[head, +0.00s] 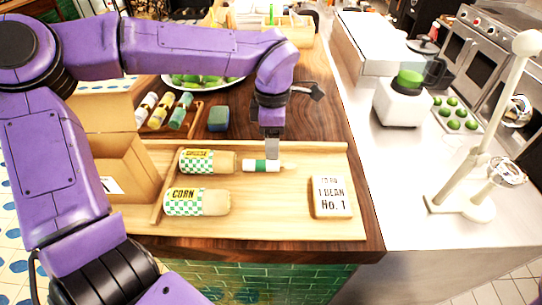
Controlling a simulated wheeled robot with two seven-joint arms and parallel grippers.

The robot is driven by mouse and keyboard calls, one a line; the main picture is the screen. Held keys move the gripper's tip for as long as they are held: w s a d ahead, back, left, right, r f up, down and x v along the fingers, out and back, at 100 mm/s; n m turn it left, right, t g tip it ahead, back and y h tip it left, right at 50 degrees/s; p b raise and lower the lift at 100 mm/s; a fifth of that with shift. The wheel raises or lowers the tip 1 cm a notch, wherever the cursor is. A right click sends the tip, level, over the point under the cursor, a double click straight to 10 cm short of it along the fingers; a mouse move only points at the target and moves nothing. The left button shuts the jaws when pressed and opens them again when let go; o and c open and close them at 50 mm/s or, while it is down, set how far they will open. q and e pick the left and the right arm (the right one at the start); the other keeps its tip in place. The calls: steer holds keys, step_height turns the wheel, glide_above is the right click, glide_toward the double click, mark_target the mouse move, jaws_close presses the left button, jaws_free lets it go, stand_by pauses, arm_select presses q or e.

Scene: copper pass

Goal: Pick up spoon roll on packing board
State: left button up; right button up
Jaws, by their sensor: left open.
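A small white roll with a green band (262,166), which looks like the spoon roll, lies on its side on the wooden packing board (270,215). A pale tip sticks out at its right end. My left gripper (272,156) points down right over the roll, its fingertips at the roll's upper edge. It is open; I cannot tell whether the fingers straddle or touch the roll. My right gripper is not in view.
Two jars with green checked labels, one reading CORN (184,202), lie left of the roll. A white labelled block (331,197) lies at the board's right. An open cardboard box (120,165) stands at left. A blue-green sponge (219,118) sits behind the board.

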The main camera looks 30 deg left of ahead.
mark_target(268, 163)
arm_select(q)
steer(key=shift+s+a+f, duration=0.1)
steer(key=shift+s+f, duration=0.2)
steer(key=shift+s, duration=0.3)
steer(key=shift+s+f, duration=0.25)
steer(key=shift+s, duration=0.3)
steer(key=shift+s+a+f+p, duration=0.1)
steer(key=shift+a+f+p, duration=0.05)
steer(key=shift+f+p, duration=0.55)
steer(key=f, duration=0.1)
steer(key=w+f, duration=0.1)
steer(key=f, duration=0.1)
steer(key=w+f, duration=0.1)
steer(key=shift+a+f, duration=0.1)
steer(key=shift+f, duration=0.1)
steer(key=shift+s+r, duration=0.15)
steer(key=shift+s, duration=0.2)
steer(key=shift+s+r, duration=0.1)
steer(key=shift+s, duration=0.05)
steer(key=c, duration=0.9)
jaws_close()
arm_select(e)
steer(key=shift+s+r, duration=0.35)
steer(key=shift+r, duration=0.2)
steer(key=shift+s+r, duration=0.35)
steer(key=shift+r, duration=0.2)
